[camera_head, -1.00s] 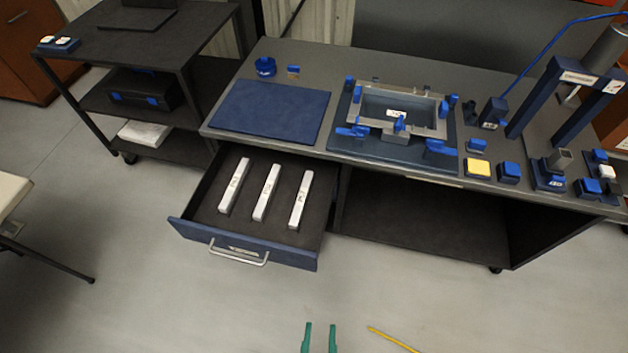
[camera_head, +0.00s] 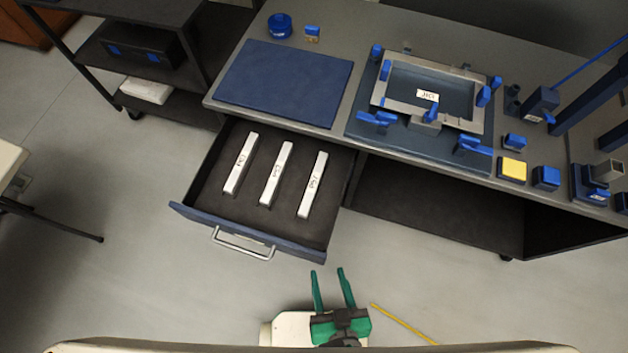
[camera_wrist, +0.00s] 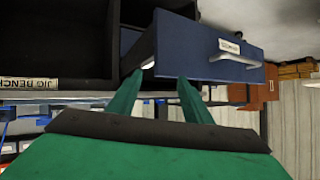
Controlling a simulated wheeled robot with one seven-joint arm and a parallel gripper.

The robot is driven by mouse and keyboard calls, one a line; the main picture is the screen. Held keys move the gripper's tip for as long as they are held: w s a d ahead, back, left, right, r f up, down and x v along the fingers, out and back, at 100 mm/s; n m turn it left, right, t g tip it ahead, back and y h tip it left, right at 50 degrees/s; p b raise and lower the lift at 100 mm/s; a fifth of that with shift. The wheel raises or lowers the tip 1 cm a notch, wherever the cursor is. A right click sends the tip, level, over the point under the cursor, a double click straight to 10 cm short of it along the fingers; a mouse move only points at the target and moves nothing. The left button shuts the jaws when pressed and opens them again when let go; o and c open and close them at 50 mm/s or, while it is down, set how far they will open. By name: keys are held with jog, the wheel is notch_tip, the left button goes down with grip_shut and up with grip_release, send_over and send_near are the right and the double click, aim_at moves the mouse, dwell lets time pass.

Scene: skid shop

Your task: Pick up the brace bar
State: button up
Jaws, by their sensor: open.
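Three pale bars with small dark markings lie side by side in the open drawer (camera_head: 210,207) under the bench: a left bar (camera_head: 240,163), a middle bar (camera_head: 276,173) and a right bar (camera_head: 313,185). I cannot read their labels well enough to tell which is the brace bar. My green gripper (camera_head: 331,275) is open and empty, in front of the drawer and apart from it. In the wrist view my gripper's fingers (camera_wrist: 156,92) point toward the blue drawer front (camera_wrist: 205,50). A small piece of something white shows inside the drawer there.
The bench top holds a blue mat (camera_head: 284,83), a grey frame fixture (camera_head: 386,106) with blue clamps, and a yellow-topped block (camera_head: 513,169). The drawer handle (camera_head: 243,245) sticks out toward me. A dark shelf cart stands at the upper left. A yellow line (camera_head: 403,324) marks the floor.

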jog(key=w+d+f+g, duration=0.1)
jog(key=d+f+g, duration=0.2)
jog(key=d+f, duration=0.25)
jog(key=w+d+f+m+g, duration=0.1)
jog(key=w+d+g, duration=0.45)
jog(key=w, duration=0.75)
jog(key=w+a+r+m+h, duration=0.1)
jog(key=w+a+r, duration=0.35)
jog(key=w, duration=0.35)
jog(key=w+a+r+m+h, duration=0.1)
jog(key=w+a+r+h, duration=0.15)
jog(key=w+a, duration=0.4)
jog(key=g, duration=0.2)
send_over(313, 182)
jog(key=shift+m+y, duration=0.4)
jog(key=shift+y, duration=0.05)
jog(key=f, duration=0.4)
jog(key=shift+s+a+f, duration=0.25)
jog(key=shift+s+f, duration=0.05)
jog(key=shift+s, duration=0.1)
jog(key=shift+w+d+f, duration=0.1)
jog(key=shift+f, duration=0.95)
jog(key=shift+w+d+f, duration=0.15)
jog(key=shift+f, duration=0.9)
jog(key=shift+w+d+f, duration=0.1)
jog(key=shift+f, duration=0.95)
grip_shut()
